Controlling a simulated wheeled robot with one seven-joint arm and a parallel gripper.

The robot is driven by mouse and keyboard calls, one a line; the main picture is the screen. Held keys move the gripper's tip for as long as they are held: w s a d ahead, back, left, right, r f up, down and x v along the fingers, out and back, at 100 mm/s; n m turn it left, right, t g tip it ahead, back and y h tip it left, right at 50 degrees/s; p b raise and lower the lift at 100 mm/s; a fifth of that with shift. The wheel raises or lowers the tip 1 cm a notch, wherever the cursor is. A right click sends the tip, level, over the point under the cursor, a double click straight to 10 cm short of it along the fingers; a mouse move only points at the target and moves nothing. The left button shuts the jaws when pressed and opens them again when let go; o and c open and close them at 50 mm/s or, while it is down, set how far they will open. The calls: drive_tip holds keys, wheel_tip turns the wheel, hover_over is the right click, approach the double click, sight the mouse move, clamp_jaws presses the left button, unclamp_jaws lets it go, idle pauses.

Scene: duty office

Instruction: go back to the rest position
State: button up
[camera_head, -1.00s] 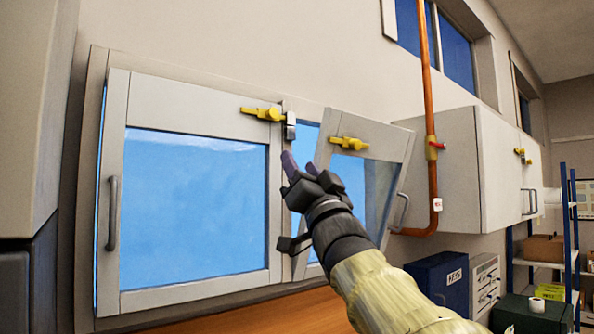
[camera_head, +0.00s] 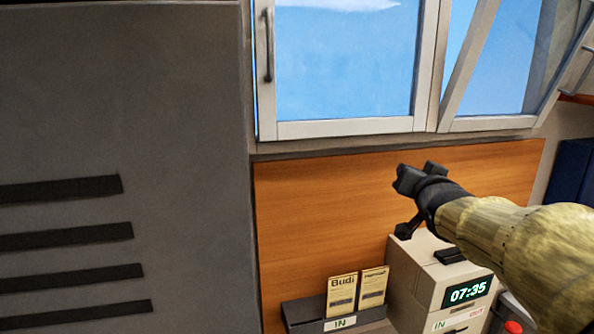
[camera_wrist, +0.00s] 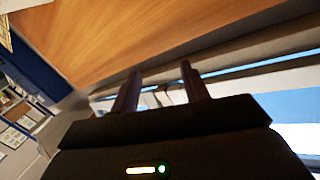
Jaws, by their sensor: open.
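My gripper (camera_head: 402,178) is in front of the wooden panel below the windows in the head view, above a beige time clock.
A large grey cabinet (camera_head: 120,170) with dark slots fills the left. The time clock (camera_head: 425,268) reads 07:35. Beside it a dark IN rack (camera_head: 310,312) holds cards marked Budi (camera_head: 341,295) and another name (camera_head: 373,289). The wooden panel (camera_head: 320,210) is bare.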

drive_tip(key=s+a+f+n+g, duration=0.1)
drive_tip(key=s+f+g, duration=0.1)
drive_tip(key=f, duration=0.5)
drive_tip(key=s+a+f+g, duration=0.1)
drive_tip(key=a+f+g, duration=0.1)
drive_tip(key=f, duration=0.6)
drive_tip(key=s+a+f+n+g+y+b, duration=0.1)
drive_tip(key=s+f+g, duration=0.4)
drive_tip(key=s+f, duration=0.5)
drive_tip(key=s+a+f+n+g+y+b, duration=0.1)
drive_tip(key=s+a+f+n+g, duration=0.2)
drive_tip(key=s+f, duration=0.6)
wheel_tip(320, 180, down, 3)
drive_tip(key=shift+s+a+f+g, duration=0.1)
drive_tip(key=shift+s+a+g, duration=0.3)
drive_tip(key=shift+a+g, duration=0.6)
drive_tip(key=shift+c, duration=0.4)
